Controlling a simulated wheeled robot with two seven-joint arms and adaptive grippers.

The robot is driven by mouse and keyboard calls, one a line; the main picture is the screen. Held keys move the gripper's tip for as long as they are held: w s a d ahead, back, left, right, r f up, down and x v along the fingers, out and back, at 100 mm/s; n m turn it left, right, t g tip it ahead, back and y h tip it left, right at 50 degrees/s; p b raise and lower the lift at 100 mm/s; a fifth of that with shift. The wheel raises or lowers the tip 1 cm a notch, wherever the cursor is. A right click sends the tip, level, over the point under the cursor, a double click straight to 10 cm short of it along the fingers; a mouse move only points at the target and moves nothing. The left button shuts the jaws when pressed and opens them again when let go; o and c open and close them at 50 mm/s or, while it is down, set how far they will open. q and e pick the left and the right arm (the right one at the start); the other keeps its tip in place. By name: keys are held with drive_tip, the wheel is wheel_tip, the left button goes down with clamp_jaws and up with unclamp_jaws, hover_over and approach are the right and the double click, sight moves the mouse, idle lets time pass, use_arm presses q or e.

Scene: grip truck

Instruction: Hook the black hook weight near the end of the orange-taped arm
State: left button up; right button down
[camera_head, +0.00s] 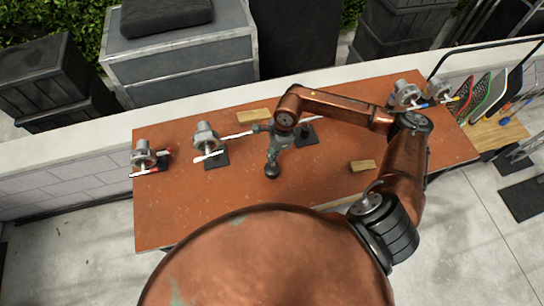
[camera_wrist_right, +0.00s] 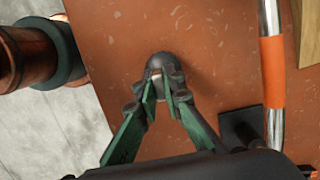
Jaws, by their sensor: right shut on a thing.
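My right gripper (camera_head: 272,155) points down over the middle of the brown table and is shut on the black hook weight (camera_head: 271,171). In the right wrist view the weight's dark rounded body (camera_wrist_right: 168,64) shows just beyond the fingertips (camera_wrist_right: 160,88); its hook is hidden between the fingers. The orange-taped arm (camera_wrist_right: 270,20) is a silver bar at the right of the wrist view, with an orange band around it. It stands apart from the weight. In the head view a pale bar (camera_head: 236,135) shows beside the gripper, but its tape cannot be made out. My left gripper is not in view.
Grey clamp-like stands (camera_head: 205,140) and (camera_head: 143,157) are on the left of the table (camera_head: 200,225), with others (camera_head: 405,95) at the far right. Wooden blocks lie behind the gripper (camera_head: 253,116) and to its right (camera_head: 363,165). The table's front left is clear.

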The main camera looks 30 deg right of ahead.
drive_tip(key=shift+r, duration=0.15)
drive_tip(key=shift+r+p, duration=0.3)
drive_tip(key=shift+r, duration=0.6)
wheel_tip(320, 180, up, 12)
drive_tip(key=p, duration=0.4)
idle(0.5)
